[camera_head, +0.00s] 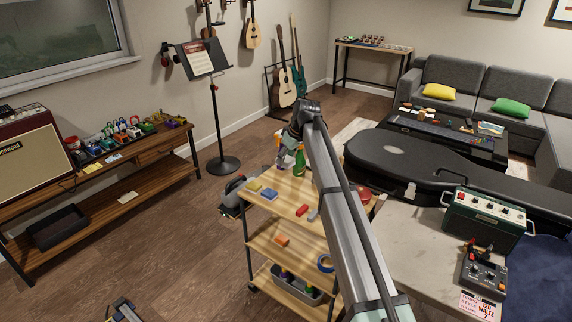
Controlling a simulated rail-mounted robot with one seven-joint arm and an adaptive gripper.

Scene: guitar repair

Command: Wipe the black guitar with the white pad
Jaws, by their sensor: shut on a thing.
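A large black guitar-shaped body (435,163) lies flat at the right, on the far side of the work table. It looks like a closed hard case with a pale oval mark and a metal latch; I see no strings on it, and no other black guitar is clear to me. I cannot make out a white pad anywhere. My arm rises from the lower right to a dark joint above the cart. My gripper does not show; whatever lies beyond that joint is hidden or too small to tell.
A wooden cart (262,215) holds a green bottle (299,162), a blue block (268,195) and other small coloured things. A green amplifier box (484,217) and a grey pedal unit (483,274) stand on the pale work table (410,238). A music stand (219,118) stands behind. The floor at left is mostly clear.

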